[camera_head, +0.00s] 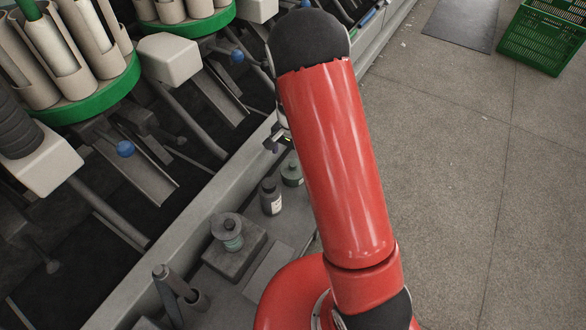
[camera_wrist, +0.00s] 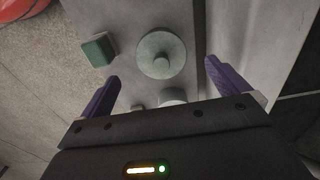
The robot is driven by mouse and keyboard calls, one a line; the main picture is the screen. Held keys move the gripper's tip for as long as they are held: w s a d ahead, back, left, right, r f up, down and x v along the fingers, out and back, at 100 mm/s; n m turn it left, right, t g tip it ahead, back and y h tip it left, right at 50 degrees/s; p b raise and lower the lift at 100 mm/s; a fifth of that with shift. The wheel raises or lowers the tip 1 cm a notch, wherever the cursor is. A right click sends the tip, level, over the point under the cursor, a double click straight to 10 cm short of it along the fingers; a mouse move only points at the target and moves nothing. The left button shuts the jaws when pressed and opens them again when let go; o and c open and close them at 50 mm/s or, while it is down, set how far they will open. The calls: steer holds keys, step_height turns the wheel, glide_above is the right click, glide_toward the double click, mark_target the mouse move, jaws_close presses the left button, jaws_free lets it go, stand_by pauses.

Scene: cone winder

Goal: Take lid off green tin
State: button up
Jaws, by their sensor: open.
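The green tin (camera_head: 292,174) stands upright on the grey ledge, just left of my red arm in the head view. In the wrist view I look down on its round grey-green lid (camera_wrist: 150,66), which has a small central knob and appears seated. My gripper (camera_wrist: 163,70) is open and empty. Its two purple fingers show either side of the lower part of the lid, with gaps on both sides. Their height above the lid is hard to tell. In the head view the gripper is mostly hidden behind my arm.
A dark labelled bottle (camera_head: 270,198) stands close to the tin. A spool-like object (camera_head: 228,232) sits on a grey block nearer the camera. A green block (camera_wrist: 98,50) lies left of the lid. Machine rails run along the left; open floor lies right.

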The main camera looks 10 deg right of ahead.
mark_target(293, 164)
steer(key=f, duration=0.5)
steer(key=shift+w+d+f+b, duration=0.15)
steer(key=shift+w+f+b, duration=0.1)
steer(key=shift+f+b, duration=0.05)
steer(key=c, duration=1)
steer(key=shift+r, duration=0.15)
